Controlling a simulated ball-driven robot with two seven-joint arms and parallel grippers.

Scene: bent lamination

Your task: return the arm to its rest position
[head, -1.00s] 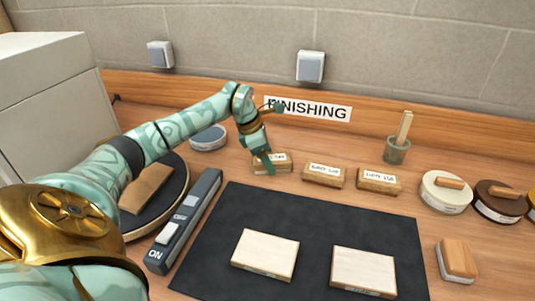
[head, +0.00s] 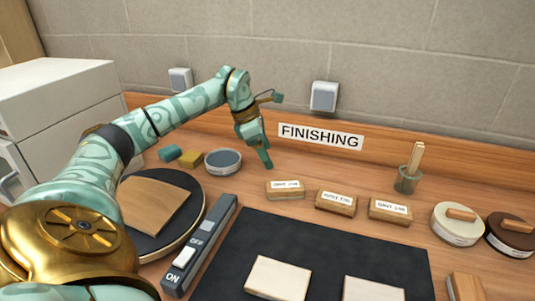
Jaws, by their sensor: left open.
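My left arm comes in from the left and reaches over the bench. My left gripper (head: 266,155) hangs from its end with the fingers pointing down. It is open and empty, above the bench behind the leftmost labelled sanding block (head: 285,190), and apart from it. My right gripper is out of view.
A round dark turntable (head: 152,245) with a brown wood piece (head: 155,207) lies under my arm. Near it are an ON/OFF switch bar (head: 200,246) and a round tin (head: 223,161). A black mat (head: 330,250) holds two pale wood pieces. More blocks, a brush pot (head: 406,180) and tins stand at the right.

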